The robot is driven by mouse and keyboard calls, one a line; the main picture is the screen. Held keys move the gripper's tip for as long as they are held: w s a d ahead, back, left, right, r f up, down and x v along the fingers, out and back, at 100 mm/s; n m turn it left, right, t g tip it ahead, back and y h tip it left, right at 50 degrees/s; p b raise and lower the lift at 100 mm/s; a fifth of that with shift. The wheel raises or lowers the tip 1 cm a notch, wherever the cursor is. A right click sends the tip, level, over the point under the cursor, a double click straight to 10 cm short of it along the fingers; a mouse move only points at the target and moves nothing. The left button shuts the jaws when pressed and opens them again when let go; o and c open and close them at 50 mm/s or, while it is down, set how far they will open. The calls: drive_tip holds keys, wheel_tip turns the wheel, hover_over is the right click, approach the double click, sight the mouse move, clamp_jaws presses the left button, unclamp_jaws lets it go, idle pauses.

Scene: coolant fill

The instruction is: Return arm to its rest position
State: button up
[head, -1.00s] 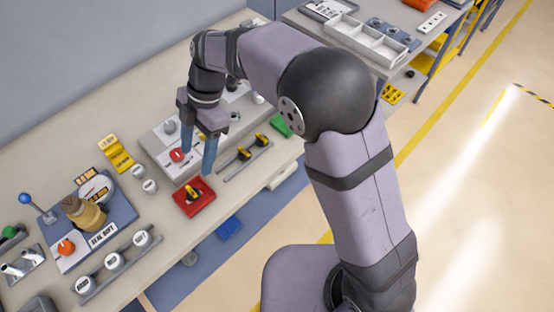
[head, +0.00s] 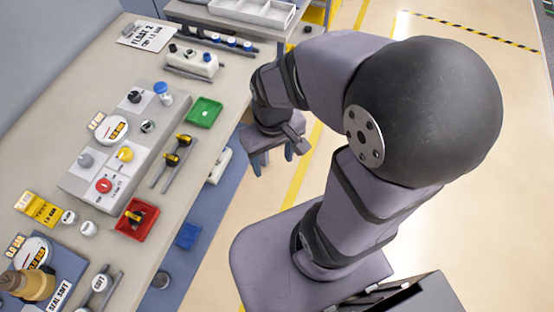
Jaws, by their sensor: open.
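My arm is folded back on the right of the head view, over the floor beside the bench. My gripper (head: 273,163) hangs fingers down just off the bench's front edge, right of the green tray. Its two blue-grey fingers are apart with nothing between them. The bench (head: 130,62) runs along the left side. The lower wrist is partly hidden by my own arm links.
A grey control panel (head: 77,185) with knobs stands on the bench. A red tray (head: 124,229) holding a black-and-yellow piece and a green tray (head: 204,112) lie near the front edge. A blue lower shelf (head: 222,187) juts out below. Open floor lies to the right.

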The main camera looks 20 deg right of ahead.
drive_tip(key=shift+s+d+f+m, duration=0.2)
drive_tip(key=shift+s+d+m, duration=0.25)
drive_tip(key=shift+m, duration=0.05)
